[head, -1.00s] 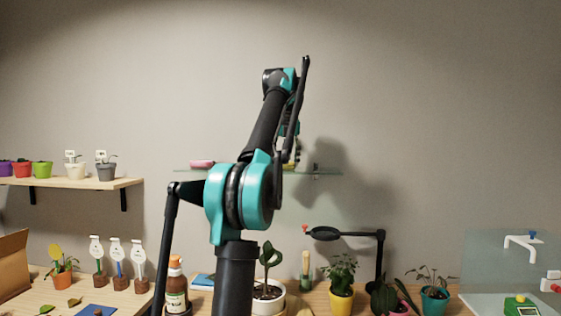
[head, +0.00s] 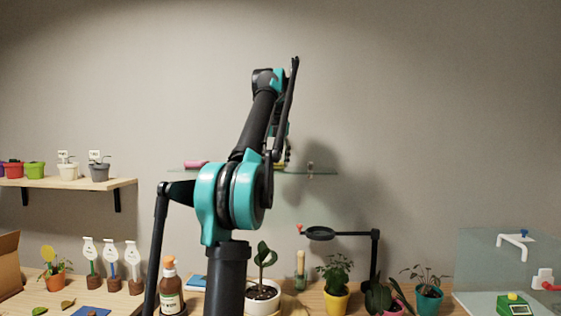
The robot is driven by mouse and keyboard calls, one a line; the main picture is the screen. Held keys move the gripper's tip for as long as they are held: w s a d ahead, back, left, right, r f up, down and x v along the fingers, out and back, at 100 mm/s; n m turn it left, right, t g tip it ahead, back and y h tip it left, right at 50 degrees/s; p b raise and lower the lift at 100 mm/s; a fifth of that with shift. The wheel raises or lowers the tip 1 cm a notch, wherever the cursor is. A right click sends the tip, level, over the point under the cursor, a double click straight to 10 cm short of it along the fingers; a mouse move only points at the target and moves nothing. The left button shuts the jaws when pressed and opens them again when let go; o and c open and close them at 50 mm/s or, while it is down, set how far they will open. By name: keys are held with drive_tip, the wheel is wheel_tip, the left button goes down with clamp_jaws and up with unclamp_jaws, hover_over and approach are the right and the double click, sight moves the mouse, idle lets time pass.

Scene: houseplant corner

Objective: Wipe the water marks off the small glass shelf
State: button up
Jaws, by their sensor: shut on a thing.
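The small glass shelf (head: 325,174) is mounted on the wall behind my arm, seen almost edge-on as a thin greenish strip. Water marks on it cannot be made out. A pink item (head: 196,164) lies near its left end, and a small clear item (head: 311,167) shows near its right. My gripper (head: 281,152) is at the middle of the shelf, mostly hidden behind my forearm. It is shut on a small yellowish thing (head: 287,164), of which only a sliver shows at shelf height. Whether this thing touches the glass cannot be told.
A wooden wall shelf (head: 70,183) with several small pots is at the left. Below, the bench holds a brown bottle (head: 171,291), potted plants (head: 336,290) and a black lamp-like arm (head: 375,255). A clear panel (head: 480,265) stands at the right.

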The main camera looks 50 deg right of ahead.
drive_tip(key=shift+w+a, duration=0.65)
drive_tip(key=shift+w, duration=0.15)
drive_tip(key=shift+w+a, duration=0.6)
drive_tip(key=shift+w, duration=0.2)
drive_tip(key=shift+r, duration=1.55)
